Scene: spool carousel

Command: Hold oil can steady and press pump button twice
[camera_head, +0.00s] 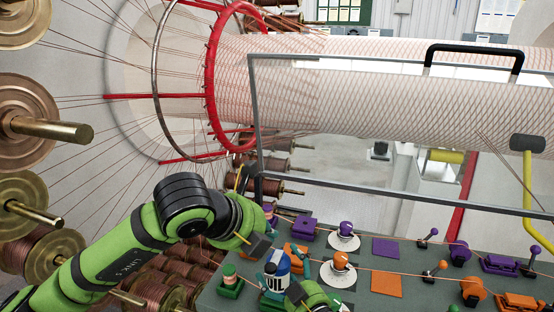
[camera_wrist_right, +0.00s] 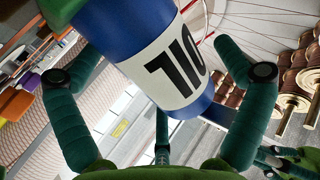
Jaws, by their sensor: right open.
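In the right wrist view the can (camera_wrist_right: 163,62) is large and tilted between the spread teal fingers of my right gripper (camera_wrist_right: 158,50). The fingers are open, with visible gaps at both sides of the label. In the head view my right gripper (camera_head: 290,282) is beside the can, partly cut off. My left gripper (camera_head: 258,246) is just above and left of the can; its fingers are too small and dark to judge. I cannot make out the pump button.
The grey console (camera_head: 355,300) carries purple and orange knobs, levers and pads. A green-and-orange piece (camera_head: 230,282) stands left of the can. A grey frame (camera_head: 345,184) spans behind the console. Copper spools (camera_head: 35,250) crowd the left side. A yellow-handled lever (camera_head: 528,185) stands at right.

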